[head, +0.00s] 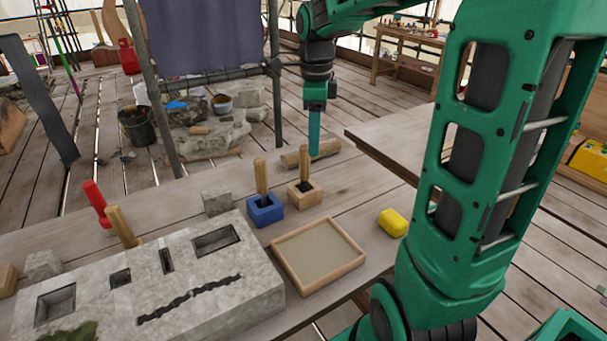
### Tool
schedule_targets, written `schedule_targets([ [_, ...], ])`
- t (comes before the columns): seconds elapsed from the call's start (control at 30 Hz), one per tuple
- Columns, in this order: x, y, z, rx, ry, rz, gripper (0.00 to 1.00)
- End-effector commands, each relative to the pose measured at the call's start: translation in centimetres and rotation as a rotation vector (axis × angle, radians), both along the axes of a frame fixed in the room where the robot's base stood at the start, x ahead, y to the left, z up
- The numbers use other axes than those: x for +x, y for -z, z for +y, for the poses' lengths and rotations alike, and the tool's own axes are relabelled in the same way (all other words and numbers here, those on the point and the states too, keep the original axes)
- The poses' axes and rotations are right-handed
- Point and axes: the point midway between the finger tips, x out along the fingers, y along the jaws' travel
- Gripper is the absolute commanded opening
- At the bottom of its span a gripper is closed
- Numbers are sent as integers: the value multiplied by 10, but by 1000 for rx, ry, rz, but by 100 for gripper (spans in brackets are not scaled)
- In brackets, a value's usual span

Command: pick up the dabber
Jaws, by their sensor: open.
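Two upright wooden handles stand in small holders on the table: one handle (261,175) in a blue block (266,211), the other handle (304,163) in a pale wooden block (302,195). I cannot tell from this view which of them is the dabber, as their lower ends are hidden in the holders. My gripper (314,153) points down behind the wooden block, close to a short round piece of wood (296,158). Its fingers overlap in this view, and nothing is visibly held. It is apart from both handles.
A grey stone slab (210,290) with recesses fills the front left. A red-handled tool (95,198) and another wooden handle (121,226) stand behind the slab, beside grey stone blocks (216,201).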

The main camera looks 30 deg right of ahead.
Motion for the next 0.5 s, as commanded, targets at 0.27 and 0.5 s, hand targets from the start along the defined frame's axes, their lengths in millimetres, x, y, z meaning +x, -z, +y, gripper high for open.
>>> schedule_targets([
  [0.27, 24, 4, 14, 19, 159, 21, 45],
  [0.5, 25, 35, 13, 20, 171, 23, 45],
])
